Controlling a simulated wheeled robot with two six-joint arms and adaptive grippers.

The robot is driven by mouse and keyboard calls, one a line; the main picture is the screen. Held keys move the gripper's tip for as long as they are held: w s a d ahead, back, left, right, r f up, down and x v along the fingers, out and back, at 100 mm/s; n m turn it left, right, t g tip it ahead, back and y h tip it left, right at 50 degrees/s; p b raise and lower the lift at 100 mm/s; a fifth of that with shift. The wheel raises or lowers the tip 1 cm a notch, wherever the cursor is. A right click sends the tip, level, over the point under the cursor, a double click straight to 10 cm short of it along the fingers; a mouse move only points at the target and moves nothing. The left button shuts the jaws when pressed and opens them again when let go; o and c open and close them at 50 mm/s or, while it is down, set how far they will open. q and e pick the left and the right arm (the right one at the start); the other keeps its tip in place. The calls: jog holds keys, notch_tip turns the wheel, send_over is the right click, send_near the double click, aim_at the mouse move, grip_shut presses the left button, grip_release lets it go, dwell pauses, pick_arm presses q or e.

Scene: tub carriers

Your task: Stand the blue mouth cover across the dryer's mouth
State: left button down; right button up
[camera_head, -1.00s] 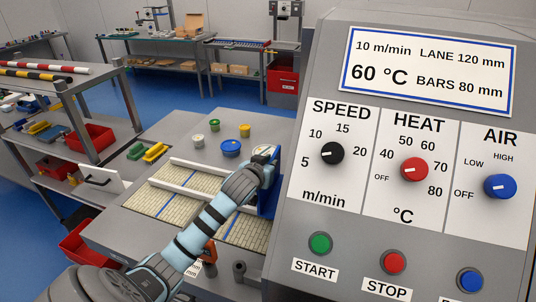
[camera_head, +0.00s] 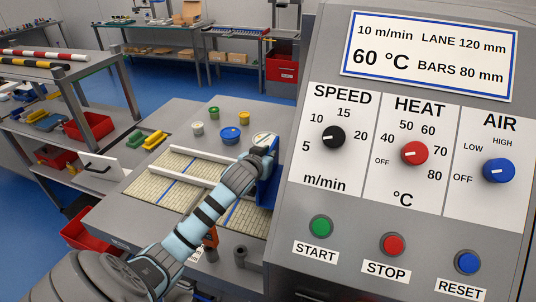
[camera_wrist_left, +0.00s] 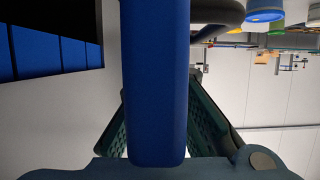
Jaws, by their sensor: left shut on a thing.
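My left gripper (camera_head: 266,150) is at the left side of the dryer (camera_head: 300,180), shut on the blue mouth cover (camera_head: 267,188). In the head view the cover is a blue upright panel close against the dryer's side, partly behind my arm. In the left wrist view the cover (camera_wrist_left: 155,80) runs as a long blue slab between the two fingers (camera_wrist_left: 165,130). A dark opening with blue strips (camera_wrist_left: 45,45) shows at upper left there, apart from the slab in the picture; I cannot tell if the cover touches the dryer. The dryer's mouth is hidden in the head view. My right gripper is not in view.
The belt bed (camera_head: 180,172) with white rails lies left of the dryer. A blue tub (camera_head: 231,134), a yellow tub (camera_head: 244,117) and a green tub (camera_head: 214,112) stand behind it. Yellow and green blocks lie further left. Red bins stand below.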

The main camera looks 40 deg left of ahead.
pick_arm(q)
jog(key=shift+f, duration=0.1)
jog(key=c, duration=1.6)
grip_release()
jog(key=v, duration=1.2)
jog(key=shift+d+f, duration=0.1)
